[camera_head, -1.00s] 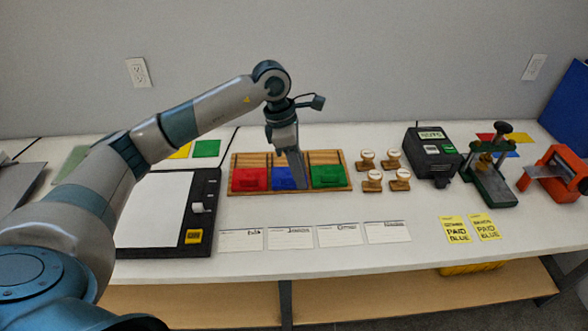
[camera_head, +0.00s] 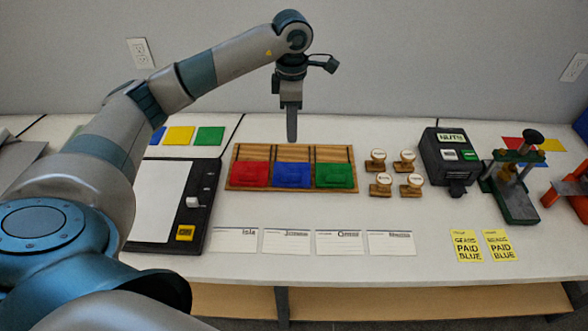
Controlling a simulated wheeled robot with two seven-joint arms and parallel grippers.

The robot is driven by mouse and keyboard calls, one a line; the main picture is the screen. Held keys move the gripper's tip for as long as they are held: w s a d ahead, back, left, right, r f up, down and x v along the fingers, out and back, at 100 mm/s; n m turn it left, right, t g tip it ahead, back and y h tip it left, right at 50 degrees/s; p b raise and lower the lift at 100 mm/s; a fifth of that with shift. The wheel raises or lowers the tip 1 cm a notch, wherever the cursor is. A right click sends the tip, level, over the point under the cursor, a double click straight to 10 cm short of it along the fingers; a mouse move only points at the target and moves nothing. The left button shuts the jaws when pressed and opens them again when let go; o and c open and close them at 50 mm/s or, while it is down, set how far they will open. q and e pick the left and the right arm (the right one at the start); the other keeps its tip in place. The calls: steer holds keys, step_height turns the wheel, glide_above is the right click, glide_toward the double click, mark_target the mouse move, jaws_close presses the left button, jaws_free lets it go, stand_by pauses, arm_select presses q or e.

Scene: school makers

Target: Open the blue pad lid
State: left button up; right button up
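The blue pad (camera_head: 292,174) sits in the middle compartment of a wooden tray (camera_head: 350,152), between a red pad (camera_head: 249,174) and a green pad (camera_head: 336,175). Its lid lies flat and looks shut, like the lids of the red and green pads. My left gripper (camera_head: 291,138) points straight down, clear of the blue pad, with its tip showing just at the tray's back edge. I see it edge-on, so I cannot tell whether its fingers are apart; nothing shows in it. My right gripper is not in view.
Several wooden stamps (camera_head: 409,180) and a black device (camera_head: 443,155) stand right of the tray. A black-framed board (camera_head: 193,215) lies to the left. White cards (camera_head: 339,243) lie in front, yellow cards (camera_head: 467,246) at right front. A green-based press (camera_head: 515,190) stands farther right.

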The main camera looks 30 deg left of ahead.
mark_target(293, 175)
arm_select(q)
step_height(293, 175, down, 16)
steer(key=p, duration=0.5)
steer(key=shift+w+p, duration=0.1)
steer(key=shift+p, duration=0.2)
steer(key=shift+f, duration=0.8)
jaws_close()
